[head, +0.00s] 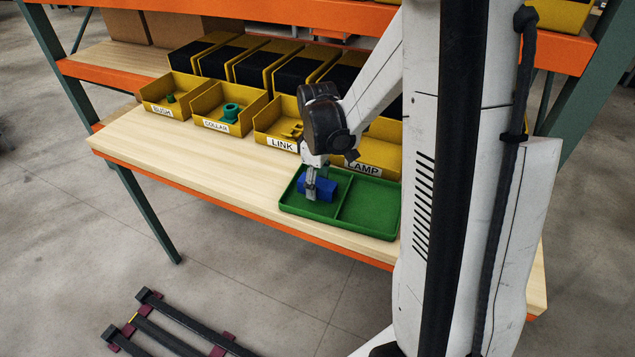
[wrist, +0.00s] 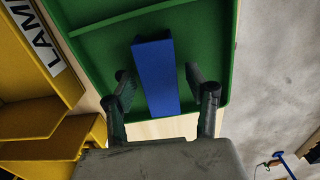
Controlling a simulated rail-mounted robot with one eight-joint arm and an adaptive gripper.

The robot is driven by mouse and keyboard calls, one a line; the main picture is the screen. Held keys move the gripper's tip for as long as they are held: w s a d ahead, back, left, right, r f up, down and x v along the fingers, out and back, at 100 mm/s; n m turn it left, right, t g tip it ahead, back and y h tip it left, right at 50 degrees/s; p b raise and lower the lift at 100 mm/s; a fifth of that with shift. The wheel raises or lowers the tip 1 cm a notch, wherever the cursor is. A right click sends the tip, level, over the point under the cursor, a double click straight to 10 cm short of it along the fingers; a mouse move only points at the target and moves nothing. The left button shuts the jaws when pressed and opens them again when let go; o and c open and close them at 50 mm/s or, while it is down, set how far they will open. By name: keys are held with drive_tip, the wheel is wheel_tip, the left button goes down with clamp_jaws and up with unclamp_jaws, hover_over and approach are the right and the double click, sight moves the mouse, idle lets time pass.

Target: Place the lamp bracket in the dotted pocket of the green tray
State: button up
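A blue block-shaped part (head: 323,187), likely the lamp bracket, is in the left compartment of the green tray (head: 368,229). The wrist view shows this blue part (wrist: 157,75) lying lengthwise between my fingers, over the green tray (wrist: 207,40). My gripper (head: 311,190) points down at the part; in the wrist view my gripper (wrist: 157,82) has its fingers apart, one on each side, with a visible gap at each. The tray has two compartments split by a divider. No dots can be made out, so I cannot tell which pocket is dotted.
Yellow bins stand behind the tray: the bush bin (head: 163,110), the collar bin (head: 216,125), the link bin (head: 282,143) and the lamp bin (head: 363,168). The wooden bench top (head: 190,165) left of the tray is clear.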

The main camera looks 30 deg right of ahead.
sight(318, 182)
drive_tip(key=shift+r, duration=0.15)
wheel_tip(318, 182, up, 12)
drive_tip(key=f+p, duration=0.1)
drive_tip(key=p, duration=0.1)
drive_tip(key=s+a+r+m+t, duration=0.3)
drive_tip(key=s+a, duration=0.4)
drive_tip(key=s+a+r+m+t, duration=0.3)
drive_tip(key=s+a+r+t, duration=0.1)
drive_tip(key=s+a, duration=0.4)
drive_tip(key=shift+r+m, duration=0.25)
drive_tip(key=shift+m, duration=0.05)
drive_tip(key=shift+b, duration=0.3)
